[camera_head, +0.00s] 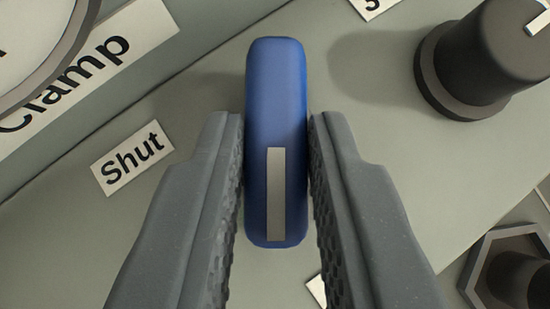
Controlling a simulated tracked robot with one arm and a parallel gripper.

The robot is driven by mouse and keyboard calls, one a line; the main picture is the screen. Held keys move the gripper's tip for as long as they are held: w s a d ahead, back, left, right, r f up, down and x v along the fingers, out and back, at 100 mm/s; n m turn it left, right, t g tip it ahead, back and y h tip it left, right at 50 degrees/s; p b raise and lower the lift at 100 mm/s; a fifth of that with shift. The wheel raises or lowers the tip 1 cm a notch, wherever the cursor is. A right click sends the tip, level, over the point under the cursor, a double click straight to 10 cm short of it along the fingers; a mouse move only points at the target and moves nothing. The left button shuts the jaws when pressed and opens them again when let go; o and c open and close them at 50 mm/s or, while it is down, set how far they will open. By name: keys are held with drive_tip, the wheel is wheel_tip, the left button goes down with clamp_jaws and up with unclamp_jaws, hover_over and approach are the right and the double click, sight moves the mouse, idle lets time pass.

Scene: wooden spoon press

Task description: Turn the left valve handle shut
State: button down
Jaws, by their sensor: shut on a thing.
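A blue valve handle (277,100) with a pale grey stripe stands upright in the middle of the picture. The stripe is on its lower half. My gripper (277,130) has one dark grey finger on each side of the handle and is shut on it. A white "Shut" label (132,158) is on the panel to the left of the handle. The handle's long axis points up and down in the picture, not at the label. The handle's mount is hidden beneath it.
A black knob (480,62) stands at the upper right. A hexagonal fitting (510,270) is at the lower right. A "Clamp" label (85,75) and a round gauge rim (70,50) are at the upper left. Bare green-grey panel (400,165) lies right of the handle.

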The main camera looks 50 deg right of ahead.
drive_tip(key=shift+w+a+r+m+g+h+p, duration=0.1)
drive_tip(key=shift+a+m+g+h+p, duration=0.25)
drive_tip(key=shift+p, duration=0.55)
drive_tip(key=shift+w+d+r+m+g+h+p, duration=0.1)
drive_tip(key=shift+m+g+p, duration=0.15)
drive_tip(key=shift+m+p, duration=0.45)
drive_tip(key=shift+w+f+m+g+p, duration=0.15)
drive_tip(key=shift+m+g+p, duration=0.15)
drive_tip(key=shift+m+p, duration=0.15)
drive_tip(key=m+g+b, duration=0.1)
drive_tip(key=m+g+h+b, duration=0.1)
drive_tip(key=shift+w+a+f+m+b, duration=0.1)
drive_tip(key=shift+w+m+b, duration=0.1)
drive_tip(key=shift+m+b, duration=0.15)
drive_tip(key=shift+m+g+b, duration=0.3)
drive_tip(key=shift+m+b, duration=0.05)
drive_tip(key=shift+b, duration=0.25)
drive_tip(key=shift+w+r, duration=0.1)
drive_tip(key=shift+r, duration=0.1)
drive_tip(key=c, duration=1.3)
unclamp_jaws()
drive_tip(key=shift+f, duration=0.1)
